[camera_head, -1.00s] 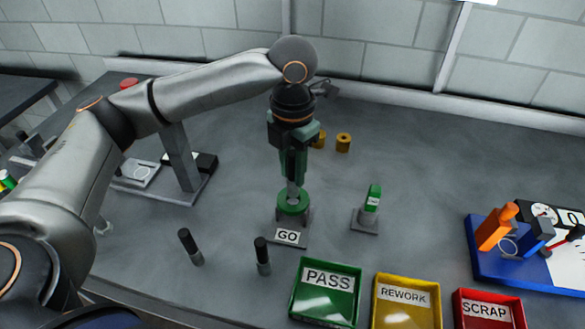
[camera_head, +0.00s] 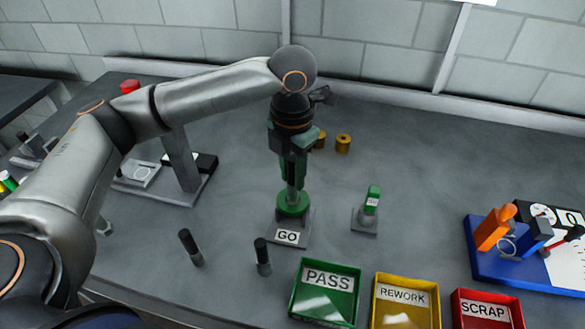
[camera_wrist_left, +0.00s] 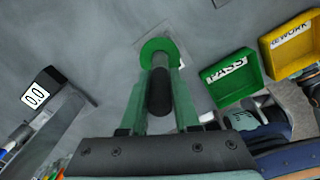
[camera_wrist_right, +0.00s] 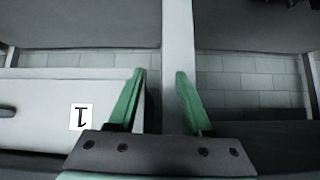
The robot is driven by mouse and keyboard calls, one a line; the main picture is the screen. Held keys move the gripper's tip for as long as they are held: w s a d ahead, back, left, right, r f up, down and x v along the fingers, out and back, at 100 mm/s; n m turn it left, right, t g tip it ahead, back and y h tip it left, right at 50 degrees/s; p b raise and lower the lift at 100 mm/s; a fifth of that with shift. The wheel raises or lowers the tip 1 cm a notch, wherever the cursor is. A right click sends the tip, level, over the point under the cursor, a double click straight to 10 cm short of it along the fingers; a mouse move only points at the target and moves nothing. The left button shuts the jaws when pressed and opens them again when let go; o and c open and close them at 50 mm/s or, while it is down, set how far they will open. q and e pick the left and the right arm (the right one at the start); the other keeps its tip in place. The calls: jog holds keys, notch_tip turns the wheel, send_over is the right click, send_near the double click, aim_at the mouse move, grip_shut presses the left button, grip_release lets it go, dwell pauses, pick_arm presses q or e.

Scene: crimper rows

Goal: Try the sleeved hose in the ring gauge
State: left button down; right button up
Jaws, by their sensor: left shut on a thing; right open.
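My left gripper (camera_head: 293,182) is shut on the sleeved hose (camera_head: 292,194), a dark upright piece with a grey lower end. It holds the hose over the green ring gauge (camera_head: 293,206), which stands on a grey base labelled GO. The hose's lower end meets the ring's opening; how deep it sits is hidden. In the left wrist view the black hose (camera_wrist_left: 160,92) stands between the fingers, in line with the green ring (camera_wrist_left: 159,46). My right gripper (camera_wrist_right: 160,85) is open and empty in its wrist view, away from the bench work.
A small green-topped gauge (camera_head: 371,200) stands right of the ring. Two dark hoses (camera_head: 191,247) (camera_head: 262,257) stand in front. PASS (camera_head: 326,292), REWORK (camera_head: 404,302) and SCRAP (camera_head: 487,310) trays line the front. A blue tool tray (camera_head: 510,270) lies right. Brass-coloured rings (camera_head: 343,143) lie behind.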

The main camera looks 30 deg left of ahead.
aim_at(293, 158)
pick_arm(q)
jog(key=shift+f+p, duration=0.1)
jog(key=shift+p, duration=1.1)
dwell(0.8)
jog(key=shift+f+b, duration=0.45)
jog(key=shift+f, duration=1.7)
dwell(1.2)
jog(key=shift+r, duration=0.1)
dwell(0.6)
jog(key=shift+r+p, duration=0.85)
jog(key=shift+r, duration=3.55)
